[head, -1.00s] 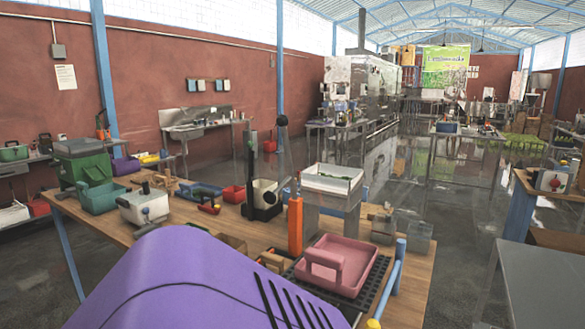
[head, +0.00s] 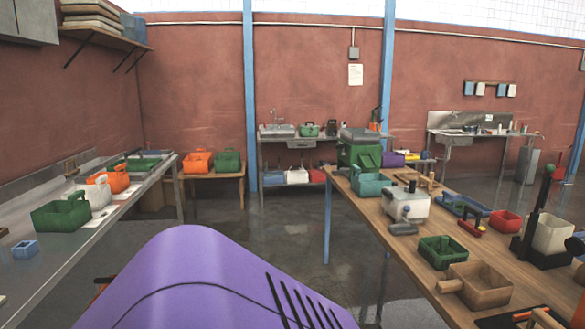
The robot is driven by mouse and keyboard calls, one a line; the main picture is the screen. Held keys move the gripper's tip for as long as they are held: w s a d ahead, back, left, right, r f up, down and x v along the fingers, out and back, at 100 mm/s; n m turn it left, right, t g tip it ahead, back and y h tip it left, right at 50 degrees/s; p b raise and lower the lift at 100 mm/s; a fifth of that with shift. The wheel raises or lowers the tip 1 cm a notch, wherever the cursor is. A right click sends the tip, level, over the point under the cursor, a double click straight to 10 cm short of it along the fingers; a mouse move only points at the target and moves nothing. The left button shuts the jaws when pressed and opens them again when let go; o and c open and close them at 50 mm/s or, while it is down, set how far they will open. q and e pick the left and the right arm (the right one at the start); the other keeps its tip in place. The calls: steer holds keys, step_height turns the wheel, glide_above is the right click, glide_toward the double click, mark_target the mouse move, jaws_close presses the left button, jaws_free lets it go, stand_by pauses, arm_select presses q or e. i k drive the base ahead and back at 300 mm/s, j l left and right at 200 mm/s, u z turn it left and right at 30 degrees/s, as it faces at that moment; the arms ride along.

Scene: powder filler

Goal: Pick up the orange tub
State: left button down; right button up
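Two orange tubs with handles are in the head view. One orange tub (head: 114,179) sits on the steel counter (head: 75,250) at the left, just behind a white tub (head: 91,197) and a green tub (head: 61,213). The other orange tub (head: 198,162) stands on a small wooden table (head: 215,175) near the back wall, beside a green tub (head: 228,161). Neither of my grippers is in view.
A wooden workbench (head: 392,245) at the right holds several tubs and a white machine (head: 405,205). Grey floor (head: 240,220) is clear between counter and workbench. My purple body fills the bottom middle.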

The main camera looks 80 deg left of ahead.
mark_target(118, 182)
steer(key=u, duration=3.8)
steer(key=i+l+z, duration=0.25)
steer(key=i, duration=0.55)
steer(key=i+z, duration=0.3)
steer(key=i, duration=0.55)
steer(key=i+u, duration=0.25)
steer(key=i, duration=0.2)
steer(key=i+l+u, duration=0.25)
steer(key=i, duration=0.2)
steer(key=i+l+u, duration=0.25)
steer(key=i, duration=0.15)
steer(key=i+l+u, duration=0.25)
steer(key=i+u, duration=0.2)
steer(key=i+l+u, duration=0.3)
steer(key=u, duration=0.15)
steer(key=l, duration=0.1)
